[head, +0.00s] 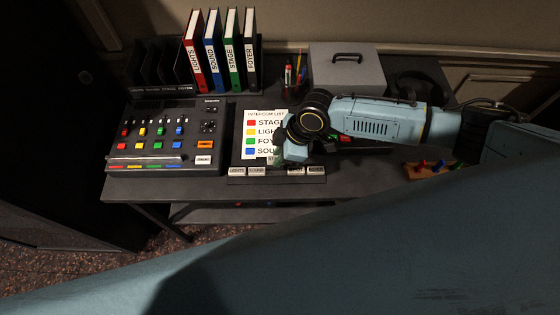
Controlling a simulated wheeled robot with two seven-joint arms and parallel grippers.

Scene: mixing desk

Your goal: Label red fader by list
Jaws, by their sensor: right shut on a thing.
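The mixing desk (165,135) stands at the left of the table, with red, yellow, green and blue faders; the red fader (125,132) is leftmost. The intercom list (250,133) lies right of it, with red beside STAGE, yellow beside LIGHTS, green beside FOYER and blue beside SOUND. A label holder (277,180) at the front edge carries LIGHTS (237,171) and SOUND (256,170) labels, a gap, then two more labels. My right gripper (282,157) is over the list's lower right, shut on a white label (271,159) showing "ST", mostly hidden. My left gripper is out of view.
A grey box (345,68) and a pen cup (293,76) are at the back. A wooden block with coloured pegs (431,169) lies at the right. My right arm covers the table's middle right.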

